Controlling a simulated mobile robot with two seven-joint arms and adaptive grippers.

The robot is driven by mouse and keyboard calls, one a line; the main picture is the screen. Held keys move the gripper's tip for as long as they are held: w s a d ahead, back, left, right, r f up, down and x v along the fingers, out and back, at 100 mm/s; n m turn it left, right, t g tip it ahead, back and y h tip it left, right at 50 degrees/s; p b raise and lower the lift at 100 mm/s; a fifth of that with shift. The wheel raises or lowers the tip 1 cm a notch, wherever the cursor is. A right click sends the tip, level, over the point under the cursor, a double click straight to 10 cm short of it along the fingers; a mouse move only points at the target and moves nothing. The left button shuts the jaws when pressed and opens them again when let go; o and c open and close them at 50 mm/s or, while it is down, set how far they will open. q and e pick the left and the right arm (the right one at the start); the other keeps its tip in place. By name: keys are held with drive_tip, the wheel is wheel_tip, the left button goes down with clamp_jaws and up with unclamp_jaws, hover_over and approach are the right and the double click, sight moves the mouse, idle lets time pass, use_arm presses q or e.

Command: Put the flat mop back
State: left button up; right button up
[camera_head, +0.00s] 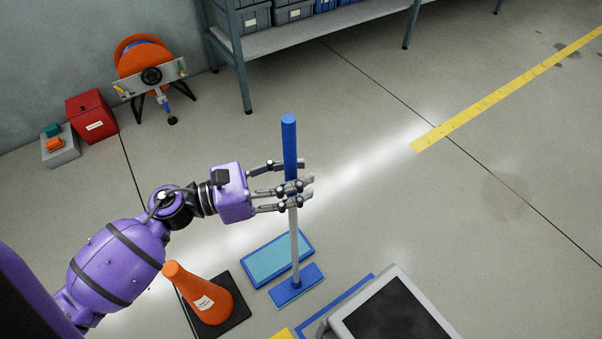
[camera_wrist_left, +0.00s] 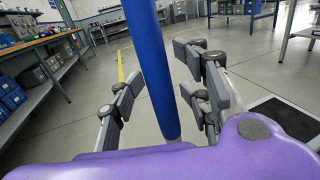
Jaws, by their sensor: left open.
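The flat mop stands upright on the floor, with a blue grip (camera_head: 289,145), a pale pole (camera_head: 294,240) and a flat blue head (camera_head: 298,286). A teal pad with a blue rim (camera_head: 250,259) lies flat on the floor just beside and behind the mop head. My left gripper (camera_head: 303,182) is open around the lower part of the blue grip. In the left wrist view, the blue grip (camera_wrist_left: 152,70) stands between the spread fingers (camera_wrist_left: 160,95), with gaps visible on both sides. My right gripper is out of view.
An orange cone (camera_head: 205,295) on a black base stands near my left forearm. A grey-framed dark panel (camera_head: 392,315) is at the front right. A shelf (camera_head: 300,35), an orange reel (camera_head: 140,55) and a red box (camera_head: 92,115) are at the back. The right floor is clear.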

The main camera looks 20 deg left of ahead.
use_arm(q)
drive_tip(key=b+v, duration=0.1)
drive_tip(key=v, duration=1)
drive_tip(key=shift+f, duration=0.1)
drive_tip(key=s+a+f+n+t+y, duration=0.2)
drive_tip(key=s+f+n+y, duration=0.4)
drive_tip(key=n, duration=0.9)
drive_tip(key=s+a+f+n+t+y, duration=0.25)
drive_tip(key=f+n+y, duration=0.55)
drive_tip(key=n, duration=0.7)
drive_tip(key=s+d+f+n+g, duration=0.3)
drive_tip(key=s+f+n, duration=0.4)
drive_tip(key=s, duration=0.3)
drive_tip(key=s+d+f+n+g, duration=0.3)
drive_tip(key=s+f+n+g, duration=0.2)
drive_tip(key=s+f+n, duration=0.2)
drive_tip(key=s+n, duration=0.2)
drive_tip(key=s, duration=0.1)
drive_tip(key=shift+d+f+n+y, duration=0.25)
drive_tip(key=shift+d+n+y, duration=0.05)
drive_tip(key=shift+d, duration=0.05)
